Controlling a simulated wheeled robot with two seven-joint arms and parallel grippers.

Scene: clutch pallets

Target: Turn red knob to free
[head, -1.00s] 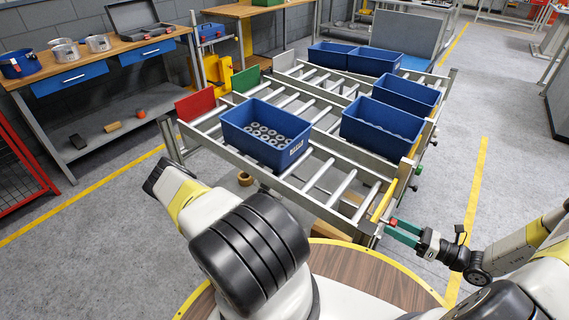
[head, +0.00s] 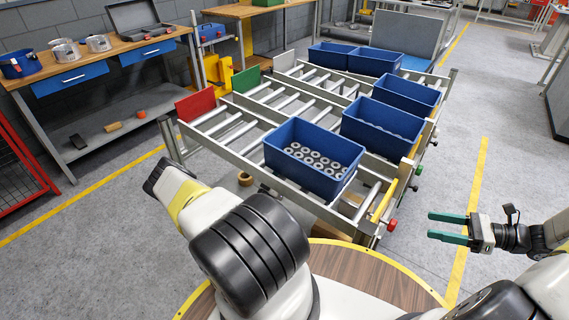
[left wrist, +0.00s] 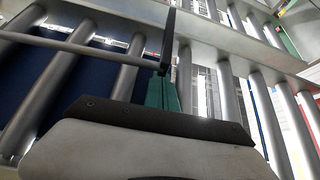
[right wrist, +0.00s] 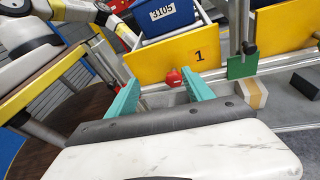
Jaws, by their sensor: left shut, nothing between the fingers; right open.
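The red knob (head: 392,225) sits at the front right corner of the roller rack. It also shows in the right wrist view (right wrist: 173,78), below a yellow panel marked 1 (right wrist: 180,60). My right gripper (head: 447,226) is open and empty, to the right of the knob and apart from it. In the right wrist view the knob appears beyond and between the green fingertips. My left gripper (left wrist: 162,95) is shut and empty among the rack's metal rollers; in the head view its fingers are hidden.
A blue bin (head: 314,160) with several metal rings rests on the front lane, near the yellow panel end. More blue bins (head: 383,124) stand on the lanes behind. A green knob (head: 419,170) is farther back along the edge. Floor right of the rack is clear.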

